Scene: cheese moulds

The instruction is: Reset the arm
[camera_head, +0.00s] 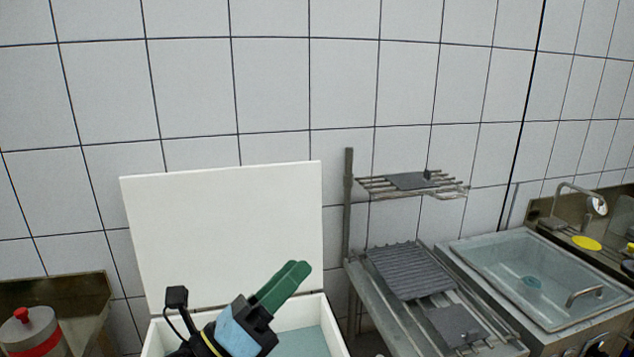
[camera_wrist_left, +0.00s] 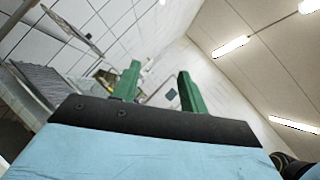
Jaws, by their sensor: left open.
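My left gripper (camera_head: 282,284) is raised in front of the open white chest at the bottom middle of the head view. Its green fingers point up and to the right. In the left wrist view the two green fingers (camera_wrist_left: 158,88) stand apart with nothing between them, so it is open and empty. The wrist is tilted, and that view looks up past the fingers toward wall and ceiling. My right gripper is not seen in either view.
The white chest (camera_head: 228,225) has its lid up against the tiled wall. A metal rack (camera_head: 348,215) with grey ribbed mats (camera_head: 410,270) stands to its right. Farther right is a sink (camera_head: 540,275) with a tap. A red-topped container (camera_head: 38,335) is at lower left.

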